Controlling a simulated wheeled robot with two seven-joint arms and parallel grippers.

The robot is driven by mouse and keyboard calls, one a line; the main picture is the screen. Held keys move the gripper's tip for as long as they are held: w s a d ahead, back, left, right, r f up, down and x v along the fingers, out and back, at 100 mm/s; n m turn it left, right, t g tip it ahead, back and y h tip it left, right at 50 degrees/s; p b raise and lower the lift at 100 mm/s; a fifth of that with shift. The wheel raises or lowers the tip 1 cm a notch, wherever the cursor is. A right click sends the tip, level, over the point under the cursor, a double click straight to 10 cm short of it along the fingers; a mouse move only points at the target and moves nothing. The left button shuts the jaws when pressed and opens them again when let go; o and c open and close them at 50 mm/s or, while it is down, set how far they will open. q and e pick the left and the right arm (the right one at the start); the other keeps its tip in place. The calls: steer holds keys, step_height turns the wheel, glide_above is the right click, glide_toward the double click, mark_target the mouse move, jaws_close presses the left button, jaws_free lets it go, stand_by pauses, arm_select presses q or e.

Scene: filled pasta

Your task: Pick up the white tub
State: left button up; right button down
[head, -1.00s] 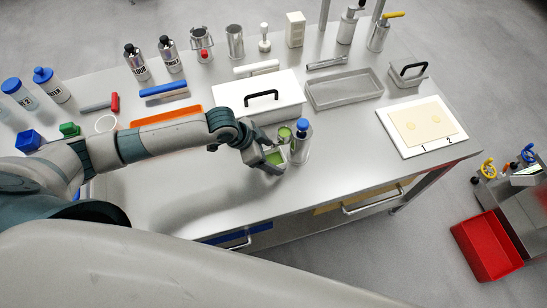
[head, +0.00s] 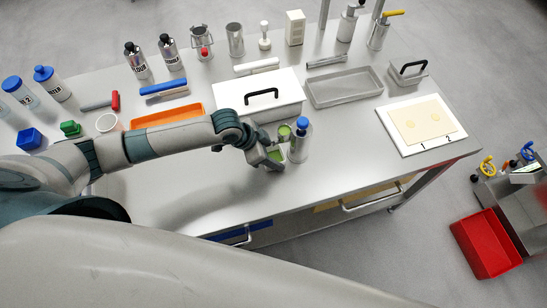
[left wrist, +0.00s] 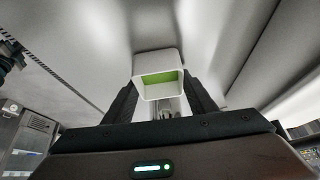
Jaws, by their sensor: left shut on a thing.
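A small squarish white tub with green filling (left wrist: 159,83) is between the fingers of my left gripper (left wrist: 160,105) in the left wrist view. In the head view the left gripper (head: 275,158) is at the front middle of the table, shut on the tub. The tub's green inside (head: 276,155) shows there, and the fingers hide much of its sides. I cannot tell from the head view whether its base touches the table. A blue-capped bottle (head: 299,140) stands just right of it, and a small container with green contents (head: 284,132) is just behind. My right gripper is not in view.
A white lidded box (head: 258,97) with a black handle and a grey tray (head: 345,87) stand behind the gripper. A white board (head: 390,142) with a yellow sheet is at the right. The tabletop front left of the gripper is clear.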

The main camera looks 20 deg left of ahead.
mark_target(282, 155)
arm_select(q)
steer(key=shift+r, duration=0.15)
steer(key=shift+r+b, duration=0.5)
steer(key=shift+r, duration=0.05)
step_height(282, 155, up, 2)
steer(key=shift+r+b, duration=0.1)
steer(key=shift+b, duration=0.55)
steer(key=s+a+b, duration=0.1)
steer(key=s+a, duration=0.2)
steer(key=a, duration=0.1)
steer(key=s+a+b, duration=0.2)
steer(key=s+a, duration=0.1)
steer(key=a, duration=0.2)
steer(key=s+a+b, duration=0.2)
steer(key=s+a, duration=0.1)
steer(key=a, duration=0.1)
steer(key=shift+s+a, duration=0.1)
steer(key=shift+a, duration=0.3)
steer(key=shift+s+a, duration=0.45)
steer(key=shift+a, duration=0.1)
